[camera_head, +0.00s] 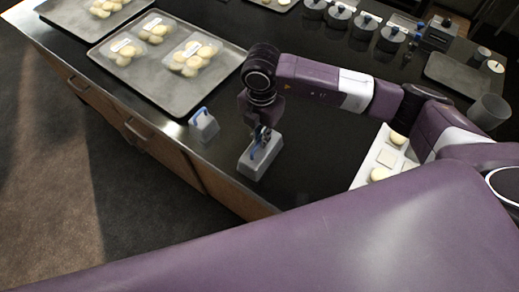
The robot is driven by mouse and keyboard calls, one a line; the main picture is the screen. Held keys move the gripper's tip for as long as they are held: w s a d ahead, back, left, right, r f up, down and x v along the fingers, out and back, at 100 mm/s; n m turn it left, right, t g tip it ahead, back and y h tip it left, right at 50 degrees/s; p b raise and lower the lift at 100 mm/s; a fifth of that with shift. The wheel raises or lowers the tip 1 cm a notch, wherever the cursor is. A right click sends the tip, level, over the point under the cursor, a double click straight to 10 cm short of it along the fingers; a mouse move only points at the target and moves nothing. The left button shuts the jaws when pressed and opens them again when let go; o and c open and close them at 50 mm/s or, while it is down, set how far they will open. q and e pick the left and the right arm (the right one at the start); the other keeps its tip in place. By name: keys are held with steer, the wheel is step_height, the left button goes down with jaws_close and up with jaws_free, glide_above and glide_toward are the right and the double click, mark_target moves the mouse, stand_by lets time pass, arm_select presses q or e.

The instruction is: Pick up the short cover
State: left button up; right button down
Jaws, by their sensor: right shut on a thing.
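Two grey box-shaped covers with blue handles are near the front edge of the dark counter. The smaller cover (205,127) stands to the left, with nothing touching it. The longer-looking cover (257,168) is to its right. My right gripper (261,140) comes down from above and is shut on the blue handle of this right-hand cover, partly hiding the handle. I cannot tell whether this cover rests on the counter or is slightly raised. My left gripper is out of view.
A metal tray (178,98) with packs of pale round buns lies left of the covers. A white tray (362,176) with buns is at the right, partly behind my right arm. Several lidded jars (363,27) line the back. A grey cup (489,112) stands far right.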

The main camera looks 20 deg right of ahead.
steer(key=shift+r, duration=0.1)
step_height(320, 180, up, 12)
steer(key=p, duration=0.7)
steer(key=shift+p, duration=0.4)
steer(key=shift+f, duration=0.2)
